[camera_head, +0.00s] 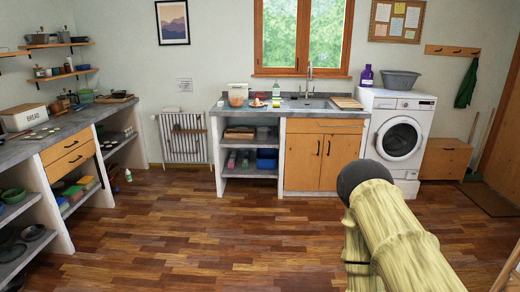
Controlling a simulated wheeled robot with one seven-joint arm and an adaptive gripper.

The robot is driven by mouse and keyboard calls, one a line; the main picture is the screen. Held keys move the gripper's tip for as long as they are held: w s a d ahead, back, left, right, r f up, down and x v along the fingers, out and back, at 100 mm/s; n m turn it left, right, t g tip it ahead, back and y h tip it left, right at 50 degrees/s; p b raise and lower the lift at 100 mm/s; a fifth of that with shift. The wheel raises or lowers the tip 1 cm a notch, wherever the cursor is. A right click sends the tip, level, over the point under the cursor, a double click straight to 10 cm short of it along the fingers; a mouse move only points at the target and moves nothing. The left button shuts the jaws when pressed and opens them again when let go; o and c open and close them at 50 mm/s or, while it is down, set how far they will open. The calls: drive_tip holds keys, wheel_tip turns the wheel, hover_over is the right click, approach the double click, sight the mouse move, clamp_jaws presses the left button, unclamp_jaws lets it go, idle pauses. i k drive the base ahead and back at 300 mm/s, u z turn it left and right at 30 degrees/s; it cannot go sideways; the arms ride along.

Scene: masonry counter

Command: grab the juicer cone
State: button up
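I cannot make out a juicer cone for sure. On the grey sink counter (290,113) stands a small orange rounded thing (236,100), too small to tell what it is. Other small items beside it include a reddish low item (257,103) and a pale green-and-white bottle (276,91). A pale yellow, ridged part of my arm with a dark round end shows at the lower right, well short of the counter. My gripper's fingers do not show.
A long counter (40,142) with a bread box (22,117) and open shelves runs along the left. A washing machine (400,137) with a grey basin (399,80) stands right of the sink. A wooden bench (445,159) is farther right. The wooden floor (190,220) in between is clear.

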sight(257, 104)
drive_tip(key=z, duration=0.55)
drive_tip(key=i, duration=1.65)
drive_tip(key=z, duration=0.4)
drive_tip(key=i, duration=1.8)
drive_tip(key=u, duration=0.8)
drive_tip(key=i, duration=1.65)
drive_tip(key=u, duration=0.8)
